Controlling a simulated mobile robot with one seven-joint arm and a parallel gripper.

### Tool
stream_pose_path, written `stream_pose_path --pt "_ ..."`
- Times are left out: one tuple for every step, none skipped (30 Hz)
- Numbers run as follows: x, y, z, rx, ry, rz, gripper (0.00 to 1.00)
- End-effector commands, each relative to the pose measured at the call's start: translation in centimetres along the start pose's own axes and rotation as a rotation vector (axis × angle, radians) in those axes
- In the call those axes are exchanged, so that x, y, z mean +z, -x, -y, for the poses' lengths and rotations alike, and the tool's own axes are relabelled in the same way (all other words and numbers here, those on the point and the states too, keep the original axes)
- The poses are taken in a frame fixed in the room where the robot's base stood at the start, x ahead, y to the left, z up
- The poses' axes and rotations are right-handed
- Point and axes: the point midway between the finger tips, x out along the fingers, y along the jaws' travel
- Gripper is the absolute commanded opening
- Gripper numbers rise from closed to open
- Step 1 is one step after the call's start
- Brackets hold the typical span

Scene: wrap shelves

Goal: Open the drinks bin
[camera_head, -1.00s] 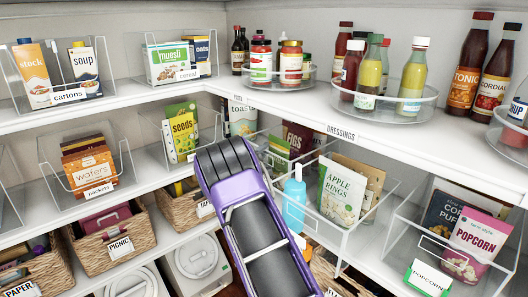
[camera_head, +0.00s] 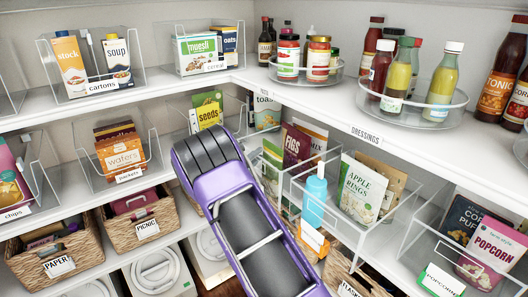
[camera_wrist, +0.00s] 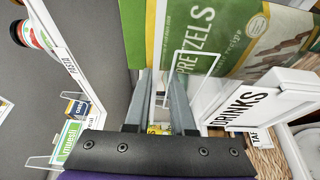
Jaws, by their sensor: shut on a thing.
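The drinks bin shows in the wrist view by its white tag reading DRINKS (camera_wrist: 243,108), just right of my fingers. A thin pale frame rises beside the tag, in front of a green pretzels packet (camera_wrist: 225,40). My gripper (camera_wrist: 158,100) has its two grey fingers close together with a pale, thin part of the bin between them; the exact grip point is hard to see. In the head view my purple arm covers the drinks tag and my fingertips.
Wicker baskets (camera_head: 140,230) stand lower left. The white upper shelf (camera_head: 330,105) runs above, with bottles on turntables.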

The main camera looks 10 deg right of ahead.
Motion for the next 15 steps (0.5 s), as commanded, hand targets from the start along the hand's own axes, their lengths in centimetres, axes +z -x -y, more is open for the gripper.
stream_pose_path --pt "-0.1 0.12 0.01 0.0 0.0 -0.002 0.0" --pt "-0.1 0.13 0.02 0.0 0.0 -0.002 0.0" --pt "-0.09 0.13 0.03 0.0 0.0 -0.001 0.0" --pt "-0.08 0.12 0.03 0.0 0.0 -0.001 0.0" --pt "-0.09 0.11 0.03 0.0 0.0 -0.001 0.0" --pt "-0.08 0.11 0.02 0.0 0.0 -0.001 0.0" --pt "-0.08 0.1 0.02 0.0 0.0 -0.001 0.0" --pt "-0.08 0.1 0.02 0.0 0.0 -0.001 0.0" --pt "-0.07 0.09 0.02 0.001 0.0 -0.001 0.24" --pt "-0.07 0.09 0.02 0.0 0.0 -0.001 0.3" --pt "-0.07 0.09 0.02 0.001 0.0 -0.001 0.35" --pt "-0.06 0.08 0.01 0.001 0.0 -0.001 0.42" --pt "-0.06 0.08 0.01 0.001 0.0 -0.001 0.48" --pt "-0.05 0.07 0.01 0.001 0.0 -0.001 0.53" --pt "-0.05 0.07 0.01 0.001 0.0 -0.001 0.53"
